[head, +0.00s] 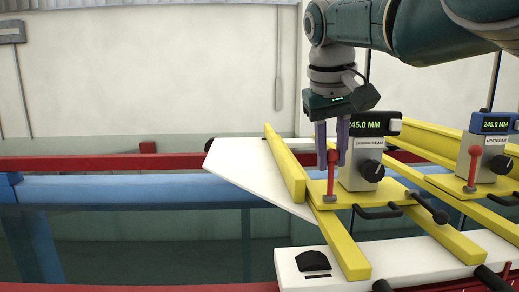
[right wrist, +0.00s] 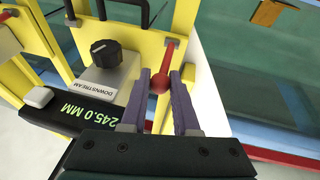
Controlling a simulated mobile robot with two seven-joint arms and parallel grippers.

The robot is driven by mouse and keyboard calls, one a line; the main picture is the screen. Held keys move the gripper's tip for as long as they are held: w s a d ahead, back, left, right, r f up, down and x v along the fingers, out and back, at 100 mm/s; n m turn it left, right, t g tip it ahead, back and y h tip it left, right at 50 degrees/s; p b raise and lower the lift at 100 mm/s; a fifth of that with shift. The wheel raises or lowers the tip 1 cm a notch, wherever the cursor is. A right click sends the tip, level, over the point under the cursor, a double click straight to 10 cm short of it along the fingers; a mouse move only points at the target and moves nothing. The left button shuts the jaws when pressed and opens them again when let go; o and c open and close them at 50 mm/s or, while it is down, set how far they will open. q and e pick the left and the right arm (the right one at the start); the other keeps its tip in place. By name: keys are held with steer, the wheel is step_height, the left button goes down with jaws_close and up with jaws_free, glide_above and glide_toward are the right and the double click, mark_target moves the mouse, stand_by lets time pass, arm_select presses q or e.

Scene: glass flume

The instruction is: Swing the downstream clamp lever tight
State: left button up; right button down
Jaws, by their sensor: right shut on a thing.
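The downstream clamp lever (head: 331,182) is a red stem with a ball knob, standing upright on the yellow carriage plate in the head view. In the right wrist view the lever (right wrist: 167,58) runs from its grey pivot to the ball between my fingers. My right gripper (head: 332,163) points down from above and is shut on the lever's knob end; its purple fingers (right wrist: 160,80) lie on either side of it. The downstream gauge (head: 365,160) stands just right of the lever and reads 245.0 MM. My left gripper is not in view.
The upstream gauge (head: 490,150) and its red lever (head: 473,170) stand to the right. Black handles (head: 376,212) project at the front of the carriage. A white sloping plate (head: 243,166) and a blue rail (head: 130,190) lie to the left. The white bench (head: 410,258) is in front.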

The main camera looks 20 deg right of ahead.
steer(key=shift+d+f, duration=0.1)
stand_by(0.4)
steer(key=c, duration=0.7)
jaws_free()
steer(key=shift+o, duration=0.2)
steer(key=p+v, duration=0.4)
steer(key=p, duration=0.2)
steer(key=shift+w, duration=0.15)
steer(key=v, duration=0.6)
steer(key=shift+p, duration=0.35)
